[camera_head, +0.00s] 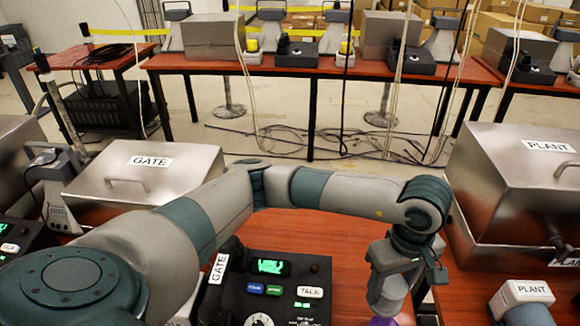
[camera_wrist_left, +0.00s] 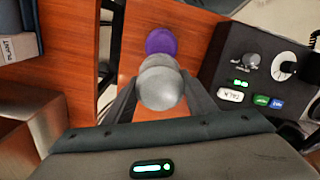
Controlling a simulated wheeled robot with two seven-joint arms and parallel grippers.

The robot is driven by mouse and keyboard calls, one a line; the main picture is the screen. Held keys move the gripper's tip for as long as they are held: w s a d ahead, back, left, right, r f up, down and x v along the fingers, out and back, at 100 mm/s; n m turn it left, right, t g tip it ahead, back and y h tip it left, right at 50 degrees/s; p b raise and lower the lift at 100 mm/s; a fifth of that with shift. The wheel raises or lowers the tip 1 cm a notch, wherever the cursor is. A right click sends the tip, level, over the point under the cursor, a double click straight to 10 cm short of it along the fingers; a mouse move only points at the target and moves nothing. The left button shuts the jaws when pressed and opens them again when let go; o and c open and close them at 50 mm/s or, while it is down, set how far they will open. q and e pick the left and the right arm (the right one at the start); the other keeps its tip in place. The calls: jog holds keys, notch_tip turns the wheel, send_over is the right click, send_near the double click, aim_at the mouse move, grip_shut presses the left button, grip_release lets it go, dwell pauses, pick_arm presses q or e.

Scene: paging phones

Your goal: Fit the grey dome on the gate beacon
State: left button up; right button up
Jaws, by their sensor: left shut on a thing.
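My left gripper (camera_head: 388,300) hangs pointing down at the right of the GATE phone, over the red-brown table. In the left wrist view it is shut on the grey dome (camera_wrist_left: 161,84), a smooth rounded piece between the two fingers. A purple round thing (camera_wrist_left: 161,41) shows just beyond the dome; its top edge also shows at the bottom of the head view (camera_head: 383,322). I cannot tell whether the dome touches it. No beacon can be made out clearly. My right gripper is not in view.
The GATE phone (camera_head: 270,285) with lit display and buttons stands left of the gripper. A steel GATE box (camera_head: 150,172) stands behind at left, a steel PLANT box (camera_head: 520,185) at right. A PLANT-labelled piece (camera_head: 527,292) is at lower right. More tables stand at the back.

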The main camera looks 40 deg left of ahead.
pick_arm(q)
jog(key=s+a+r+m, duration=0.2)
jog(key=a+r+m, duration=0.1)
jog(key=a+m, duration=0.7)
jog(key=shift+s+r+m, duration=0.2)
jog(key=shift+r+m, duration=0.15)
jog(key=shift+m, duration=0.25)
jog(key=shift+a+r, duration=0.1)
jog(key=shift+r, duration=0.05)
